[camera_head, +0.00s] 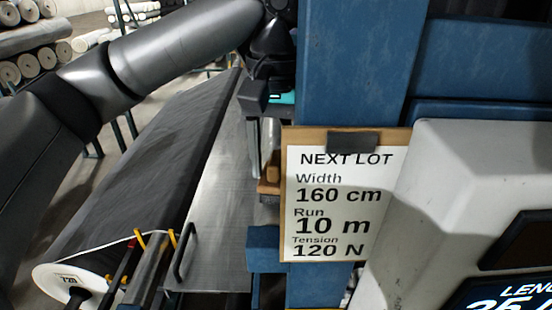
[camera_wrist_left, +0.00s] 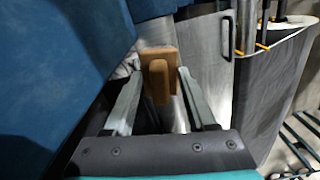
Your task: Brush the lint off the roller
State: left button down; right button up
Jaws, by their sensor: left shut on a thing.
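My left gripper (camera_head: 267,150) points down beside the blue machine post, left of the sign. It is shut on a brown wooden brush (camera_head: 268,181), whose lower part is partly hidden. In the left wrist view the brush (camera_wrist_left: 159,72) sits between the fingertips (camera_wrist_left: 158,78). A grey metallic surface shows below and behind it; I cannot tell whether this is the roller or whether the brush touches it. No lint can be made out for sure. My right gripper is not in view.
A large dark fabric roll (camera_head: 140,170) lies left of a bare metal plate (camera_head: 217,215). A blue post (camera_head: 355,60), a NEXT LOT sign (camera_head: 342,205) and a white console (camera_head: 470,190) crowd the right.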

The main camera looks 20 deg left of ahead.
pick_arm(q)
jog(key=shift+w+a, duration=0.25)
jog(key=shift+w, duration=0.7)
jog(key=shift+w+a, duration=0.25)
jog(key=shift+w, duration=0.7)
jog(key=shift+s+d+f, duration=0.15)
jog(key=shift+s+d, duration=0.05)
jog(key=shift+s, duration=0.5)
jog(key=shift+s+d+f, duration=0.1)
jog(key=shift+s+d, duration=0.05)
jog(key=shift+s, duration=0.5)
jog(key=shift+s+d+f, duration=0.15)
jog(key=shift+s+d, duration=0.05)
jog(key=shift+s, duration=0.5)
jog(key=shift+w+r, duration=0.1)
jog(key=shift+r, duration=3.1)
jog(key=shift+r, duration=1.5)
